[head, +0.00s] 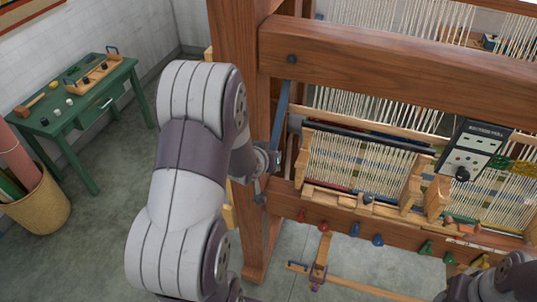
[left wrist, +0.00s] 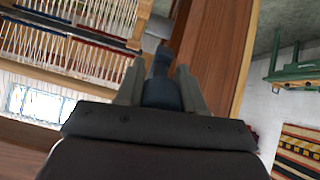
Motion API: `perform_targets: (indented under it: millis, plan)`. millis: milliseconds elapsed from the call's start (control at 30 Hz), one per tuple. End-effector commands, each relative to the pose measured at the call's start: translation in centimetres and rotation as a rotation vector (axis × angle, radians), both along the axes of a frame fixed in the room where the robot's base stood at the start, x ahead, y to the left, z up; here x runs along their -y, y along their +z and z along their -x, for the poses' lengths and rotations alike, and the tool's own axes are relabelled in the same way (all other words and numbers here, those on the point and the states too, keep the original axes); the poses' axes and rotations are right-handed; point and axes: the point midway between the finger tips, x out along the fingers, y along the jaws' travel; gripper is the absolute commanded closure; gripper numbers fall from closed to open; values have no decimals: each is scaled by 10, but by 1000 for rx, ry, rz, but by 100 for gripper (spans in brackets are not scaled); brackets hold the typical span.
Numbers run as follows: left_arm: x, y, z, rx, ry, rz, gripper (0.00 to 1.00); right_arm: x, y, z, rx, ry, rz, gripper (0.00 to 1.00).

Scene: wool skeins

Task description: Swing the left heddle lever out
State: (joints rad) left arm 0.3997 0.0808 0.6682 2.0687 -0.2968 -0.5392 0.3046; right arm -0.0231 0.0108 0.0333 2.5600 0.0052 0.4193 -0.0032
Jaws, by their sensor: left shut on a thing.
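The left heddle lever, a blue bar (head: 280,112), hangs from a dark pivot on the loom's upper wooden beam, beside the left post. It slants down and slightly left. My left gripper (head: 270,160) is at its lower part, largely hidden behind my own arm. In the left wrist view the blue lever (left wrist: 161,66) stands between the two grey fingers of my left gripper (left wrist: 159,80), which are shut on it. Only a dark part of my right arm shows at the lower right corner of the head view; its gripper fingers are not seen.
The loom's thick left post (head: 238,40) and upper beam (head: 390,60) stand close to the lever. Warp threads (head: 350,160) fill the frame at right. A green table (head: 85,105) with small items and a basket (head: 40,205) stand at left, with clear floor between.

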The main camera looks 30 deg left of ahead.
Motion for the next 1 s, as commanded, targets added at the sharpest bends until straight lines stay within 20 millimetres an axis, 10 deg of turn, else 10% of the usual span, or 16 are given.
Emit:
perform_targets:
  millis: [100,133,200,567,1000]
  plan:
    - [-1,2,-1,5,1,-2,100,0,0,0,0,0,0,49]
    - [-1,2,-1,6,1,-2,59,0,0,0,0,0,0,49]
    - [-1,2,-1,6,1,-2,37,0,1,0,0,0,0,49]
    - [0,4,2,6,1,-2,37,0,-2,0,0,0,0,49]
    - [14,71,74,9,3,-4,37,0,-5,0,0,0,0,49]
